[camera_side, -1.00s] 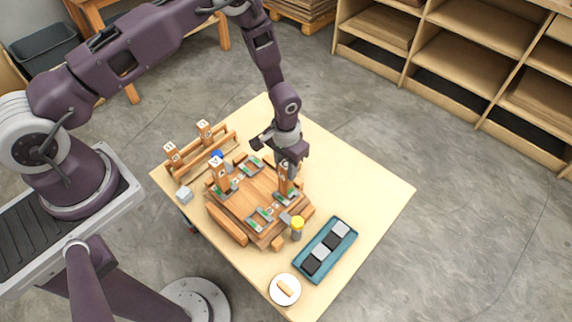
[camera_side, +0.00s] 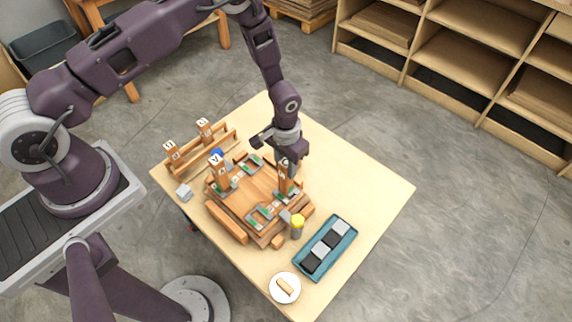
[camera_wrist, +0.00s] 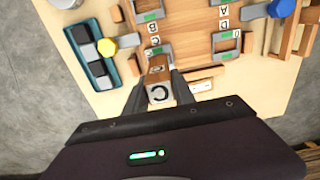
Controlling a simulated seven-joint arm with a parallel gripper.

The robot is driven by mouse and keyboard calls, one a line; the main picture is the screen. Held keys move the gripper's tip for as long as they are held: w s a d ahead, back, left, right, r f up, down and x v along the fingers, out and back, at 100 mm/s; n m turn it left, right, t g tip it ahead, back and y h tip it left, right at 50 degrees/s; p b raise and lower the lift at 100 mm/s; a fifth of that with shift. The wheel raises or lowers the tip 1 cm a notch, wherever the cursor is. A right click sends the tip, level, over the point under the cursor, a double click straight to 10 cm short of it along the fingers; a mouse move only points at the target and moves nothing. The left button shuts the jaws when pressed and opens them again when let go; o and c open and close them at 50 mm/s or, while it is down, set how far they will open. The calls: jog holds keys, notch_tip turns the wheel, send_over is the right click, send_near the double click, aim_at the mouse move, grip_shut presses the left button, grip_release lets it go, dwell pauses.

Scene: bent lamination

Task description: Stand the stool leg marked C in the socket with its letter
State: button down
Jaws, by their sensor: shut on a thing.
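My gripper (camera_wrist: 160,88) is shut on the wooden stool leg marked C (camera_wrist: 158,93), whose top letter faces the wrist camera. In the side view my gripper (camera_side: 286,168) holds the leg (camera_side: 284,184) upright over the near-right side of the wooden stool board (camera_side: 252,196). The leg's lower end is at the grey socket with the C label (camera_wrist: 155,40). I cannot tell whether it is fully seated, since the leg and fingers hide the socket's inside. Sockets labelled B, A and D also show in the wrist view. Another lettered leg (camera_side: 218,175) stands at the board's left corner.
Two legs (camera_side: 204,130) stand in a wooden rack at the back left. A white dish (camera_side: 285,289) is at the front. The table's right side is clear.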

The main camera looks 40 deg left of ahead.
jog(key=shift+f, duration=0.75)
dwell(0.6)
jog(key=shift+c, duration=2.4)
grip_release()
jog(key=shift+r, duration=3.55)
